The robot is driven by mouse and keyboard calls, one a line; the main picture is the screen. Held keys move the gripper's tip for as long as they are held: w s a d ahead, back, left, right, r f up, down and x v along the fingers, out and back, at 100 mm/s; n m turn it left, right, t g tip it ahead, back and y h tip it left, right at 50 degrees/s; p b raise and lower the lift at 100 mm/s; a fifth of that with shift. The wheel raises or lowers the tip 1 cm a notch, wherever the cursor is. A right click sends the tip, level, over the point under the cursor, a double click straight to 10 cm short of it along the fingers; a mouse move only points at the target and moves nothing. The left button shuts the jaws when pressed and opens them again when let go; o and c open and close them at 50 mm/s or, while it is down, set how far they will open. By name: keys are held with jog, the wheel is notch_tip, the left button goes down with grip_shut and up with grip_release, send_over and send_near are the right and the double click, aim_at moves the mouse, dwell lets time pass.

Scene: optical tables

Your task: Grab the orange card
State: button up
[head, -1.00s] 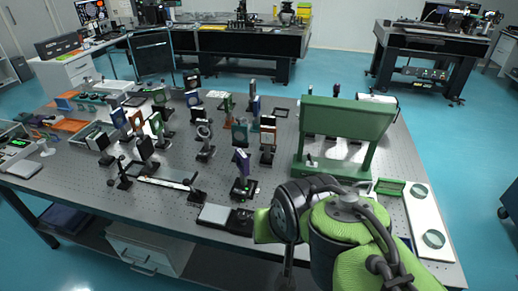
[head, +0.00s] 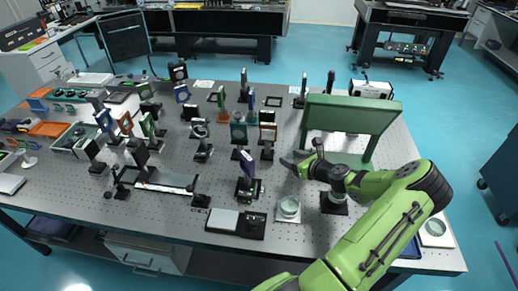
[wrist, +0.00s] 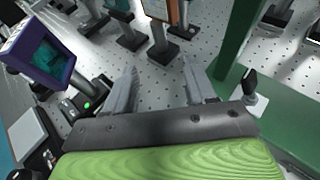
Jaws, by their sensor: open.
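An upright card with an orange-brown edge (head: 267,117) stands on a black post and base in the middle of the optical table. Its lower part shows at the top of the wrist view (wrist: 160,10), beyond the fingertips and cut off by the frame. My gripper (head: 301,156) is in front and to the right of it, low over the table. In the wrist view my gripper (wrist: 160,70) is open, with nothing between its fingers. Another orange card (head: 125,122) stands farther left among other mounts.
A purple-framed card (head: 247,163) stands left of my gripper; it is also close on the left in the wrist view (wrist: 38,52). A green stand (head: 350,115) rises on the right. A round glass dish (head: 289,207) lies in front. Several mounts crowd the table's left.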

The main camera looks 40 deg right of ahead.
send_near(268, 148)
jog(key=x, duration=0.3)
jog(key=f+x, duration=0.1)
jog(key=x, duration=0.1)
jog(key=shift+s+d+b, duration=0.15)
jog(key=shift+d+b, duration=0.1)
jog(key=shift+b, duration=0.1)
jog(key=x, duration=0.6)
jog(key=shift+d+r, duration=0.1)
jog(key=shift+c, duration=0.5)
jog(key=shift+r, duration=0.1)
grip_shut()
